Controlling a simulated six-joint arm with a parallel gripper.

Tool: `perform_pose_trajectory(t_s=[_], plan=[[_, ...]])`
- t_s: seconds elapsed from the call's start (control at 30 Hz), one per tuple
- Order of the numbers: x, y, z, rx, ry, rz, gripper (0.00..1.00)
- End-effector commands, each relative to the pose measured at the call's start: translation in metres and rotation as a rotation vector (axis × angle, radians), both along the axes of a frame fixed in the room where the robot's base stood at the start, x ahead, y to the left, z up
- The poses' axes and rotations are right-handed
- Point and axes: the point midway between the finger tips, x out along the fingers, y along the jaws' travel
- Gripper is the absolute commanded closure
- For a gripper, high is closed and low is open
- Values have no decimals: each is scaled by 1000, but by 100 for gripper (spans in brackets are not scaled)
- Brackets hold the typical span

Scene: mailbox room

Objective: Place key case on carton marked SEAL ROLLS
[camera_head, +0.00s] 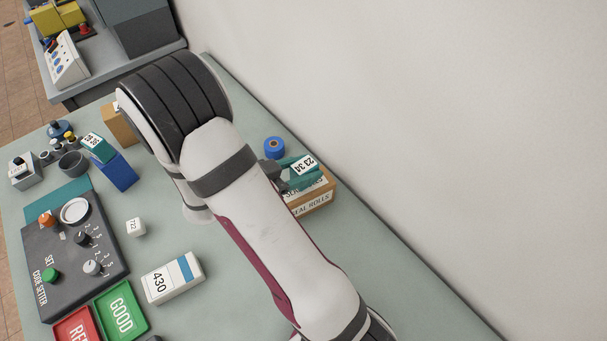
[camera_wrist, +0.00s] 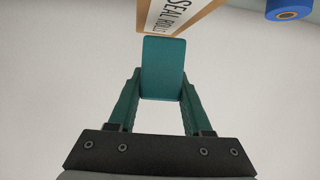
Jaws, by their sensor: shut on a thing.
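The key case (camera_head: 304,165), teal with a white label reading 23 34, is in my gripper in the head view. In the wrist view the teal case (camera_wrist: 163,68) sits between the two teal fingers. My gripper (camera_head: 285,172) is shut on it; its fingers show in the wrist view (camera_wrist: 162,95). The tan carton marked SEAL ROLLS (camera_head: 314,200) lies directly below the case in the head view, partly hidden by it. In the wrist view the carton (camera_wrist: 187,28) is at the top, just past the case's end. I cannot tell whether case and carton touch.
A blue roll (camera_head: 274,147) stands close behind the carton and also shows in the wrist view (camera_wrist: 289,9). The wall (camera_head: 420,130) is near on the right. A white box marked 430 (camera_head: 172,278), a code setter (camera_head: 70,260) and trays lie left. The table right of the carton is clear.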

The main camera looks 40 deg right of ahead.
Motion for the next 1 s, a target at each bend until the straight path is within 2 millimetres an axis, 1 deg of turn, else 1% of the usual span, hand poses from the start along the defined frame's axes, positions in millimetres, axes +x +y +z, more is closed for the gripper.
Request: perform_pose_trajectory(t_s=[0.03,0.1,0.47,0.5,0.63,0.67,0.9,0.97,1.0], plan=[[0,0,-10,0,4,1,100],[0,0,-17,0,2,1,100],[0,0,-21,1,-1,2,100],[0,0,-22,1,-2,1,45],[0,0,-21,1,-2,1,22],[0,0,-21,1,-2,1,20],[0,0,-21,1,-2,1,20],[1,0,-18,2,-4,2,20],[1,4,-16,2,-3,3,20]])
